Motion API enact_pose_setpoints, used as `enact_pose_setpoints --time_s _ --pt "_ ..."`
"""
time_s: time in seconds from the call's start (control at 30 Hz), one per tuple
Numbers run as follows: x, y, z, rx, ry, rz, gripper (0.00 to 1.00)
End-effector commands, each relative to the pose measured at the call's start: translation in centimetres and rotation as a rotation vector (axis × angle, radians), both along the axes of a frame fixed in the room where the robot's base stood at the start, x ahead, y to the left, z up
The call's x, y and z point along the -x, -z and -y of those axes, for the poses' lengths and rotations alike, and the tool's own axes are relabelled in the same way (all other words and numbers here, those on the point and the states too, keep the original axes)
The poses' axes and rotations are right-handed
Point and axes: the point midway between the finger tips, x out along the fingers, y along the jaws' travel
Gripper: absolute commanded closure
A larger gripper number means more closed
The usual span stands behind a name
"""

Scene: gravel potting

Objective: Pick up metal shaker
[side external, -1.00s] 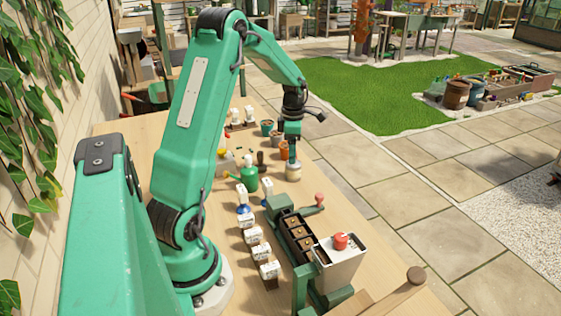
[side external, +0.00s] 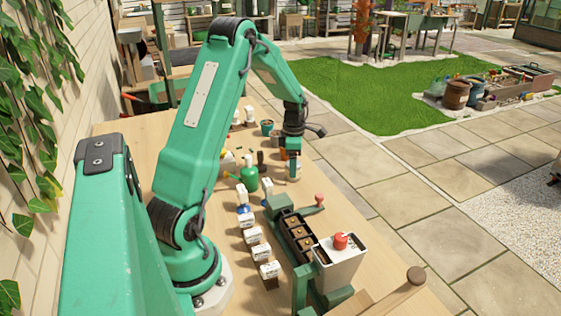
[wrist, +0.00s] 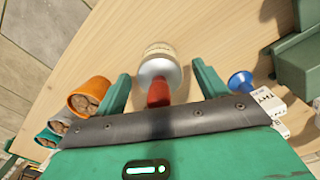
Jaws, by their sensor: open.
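The metal shaker (wrist: 159,66) shows in the wrist view as a round silvery body with a cream band, and a red part reaches from it toward my gripper. My gripper (wrist: 162,84) is open, with one green finger on each side of the shaker. Gaps show between the fingers and the shaker. In the side view my gripper (side external: 292,164) is low over the table at the shaker (side external: 293,176), largely covering it. Whether the fingertips are level with its body cannot be told.
An orange pot (wrist: 90,96) and smaller pots are left of my gripper in the wrist view. A blue-topped item (wrist: 241,82) and a white labelled block (wrist: 266,103) are on the right. A green watering can (side external: 248,178) stands near the shaker. The table's edge is close by.

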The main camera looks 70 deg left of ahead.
Motion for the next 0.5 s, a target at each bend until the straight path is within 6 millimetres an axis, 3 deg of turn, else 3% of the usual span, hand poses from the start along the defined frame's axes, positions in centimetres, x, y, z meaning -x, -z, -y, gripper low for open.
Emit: enact_pose_setpoints --time_s 0.13,0.4,0.5 --pt "0.0 -0.02 -0.01 0.0 0.0 0.0 0.28" --pt "0.0 -0.03 -0.01 0.0 0.0 0.0 0.79" --pt "-0.02 -0.06 -0.02 -0.001 0.0 0.0 0.8"
